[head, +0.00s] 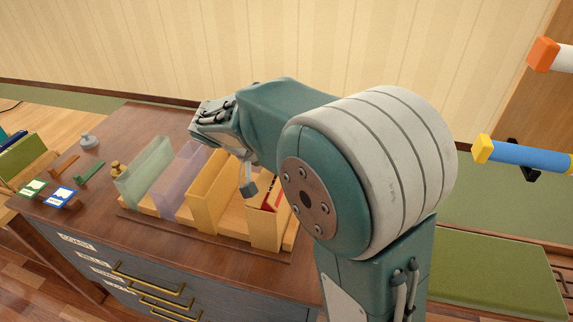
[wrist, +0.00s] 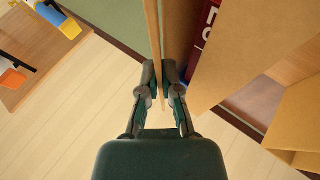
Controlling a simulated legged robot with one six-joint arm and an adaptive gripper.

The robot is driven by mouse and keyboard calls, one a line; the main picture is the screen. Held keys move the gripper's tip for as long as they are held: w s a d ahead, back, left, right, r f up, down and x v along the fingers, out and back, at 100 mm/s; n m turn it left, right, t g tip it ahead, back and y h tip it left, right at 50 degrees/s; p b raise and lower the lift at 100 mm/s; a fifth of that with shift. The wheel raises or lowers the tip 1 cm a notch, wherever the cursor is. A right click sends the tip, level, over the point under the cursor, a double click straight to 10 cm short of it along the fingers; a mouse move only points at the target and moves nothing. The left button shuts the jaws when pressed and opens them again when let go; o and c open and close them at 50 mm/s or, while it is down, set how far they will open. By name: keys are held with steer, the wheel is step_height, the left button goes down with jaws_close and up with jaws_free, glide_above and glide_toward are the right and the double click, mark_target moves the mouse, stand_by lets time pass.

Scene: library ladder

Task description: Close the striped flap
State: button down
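I cannot make out a striped flap in either view. My gripper (wrist: 159,78) points down at the row of bins; in the head view one dark fingertip (head: 250,190) shows at the rightmost wooden bin (head: 266,228). In the wrist view its fingers stand close together on both sides of a thin tan panel (wrist: 152,35), and appear shut on it. A red book with white lettering (wrist: 206,35) stands just right of the panel, with a wider tan wall (wrist: 240,50) beyond it. My arm hides part of the bins in the head view.
The bins stand on a brown cabinet top (head: 107,225) with brass-handled drawers (head: 145,280) in front. Left of the wooden bins are a purple bin (head: 180,178) and a green bin (head: 146,172). A brass weight (head: 117,170) and a grey weight (head: 89,142) stand at left. A blue rail (head: 525,155) is at right.

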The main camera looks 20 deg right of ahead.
steer(key=shift+w+a+f+g+h, duration=0.15)
steer(key=shift+a+f+g+h, duration=0.1)
steer(key=shift+g+h, duration=0.4)
steer(key=shift+h, duration=0.25)
